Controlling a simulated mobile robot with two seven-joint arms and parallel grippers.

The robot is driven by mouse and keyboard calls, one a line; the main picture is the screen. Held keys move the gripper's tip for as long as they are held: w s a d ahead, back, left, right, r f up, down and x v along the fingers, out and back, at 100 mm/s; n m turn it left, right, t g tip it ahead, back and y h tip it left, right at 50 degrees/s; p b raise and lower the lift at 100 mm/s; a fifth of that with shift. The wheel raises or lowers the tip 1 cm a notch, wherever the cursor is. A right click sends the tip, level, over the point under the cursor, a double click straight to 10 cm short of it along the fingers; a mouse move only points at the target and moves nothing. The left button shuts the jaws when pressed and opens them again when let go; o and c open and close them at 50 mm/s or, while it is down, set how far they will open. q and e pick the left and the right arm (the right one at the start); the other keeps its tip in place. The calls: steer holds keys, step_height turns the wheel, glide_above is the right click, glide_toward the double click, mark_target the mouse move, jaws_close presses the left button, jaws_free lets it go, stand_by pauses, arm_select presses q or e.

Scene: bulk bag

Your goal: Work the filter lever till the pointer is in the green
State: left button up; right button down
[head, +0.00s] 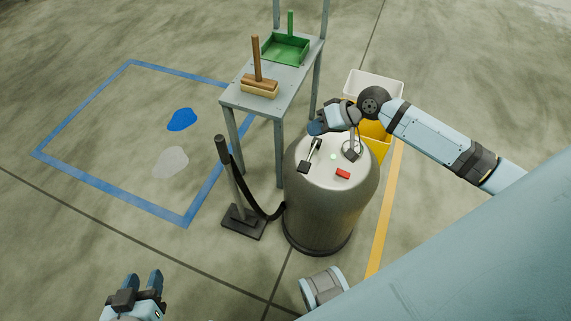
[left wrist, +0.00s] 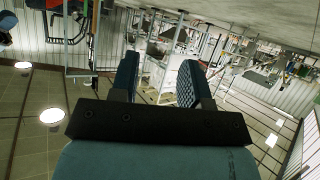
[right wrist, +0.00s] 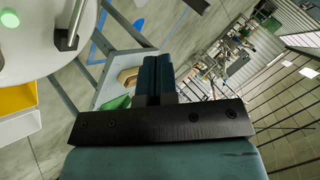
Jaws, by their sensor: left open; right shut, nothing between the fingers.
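The grey drum-shaped vacuum (head: 325,215) stands upright with a pale lid (head: 335,172). On the lid is a metal lever with a dark grip (head: 312,152), a light green disc (head: 333,156) and a red block (head: 343,174). The lever and disc also show in the right wrist view, the lever (right wrist: 68,32) and the green disc (right wrist: 10,19). I cannot make out a pointer or its green zone. My right gripper (head: 316,128) is shut and empty, just above the far edge of the lid, apart from the lever. My left gripper (head: 147,279) is open and empty, low over the floor.
A grey bench (head: 233,98) behind the vacuum holds a brush (head: 259,85) and a green dustpan (head: 285,48). A floor tool (head: 243,222) with a black hose stands left of the vacuum. White and yellow bins (head: 375,83) stand behind it. Blue and grey spills lie inside a blue floor outline.

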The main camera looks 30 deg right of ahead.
steer(key=shift+w, duration=0.6)
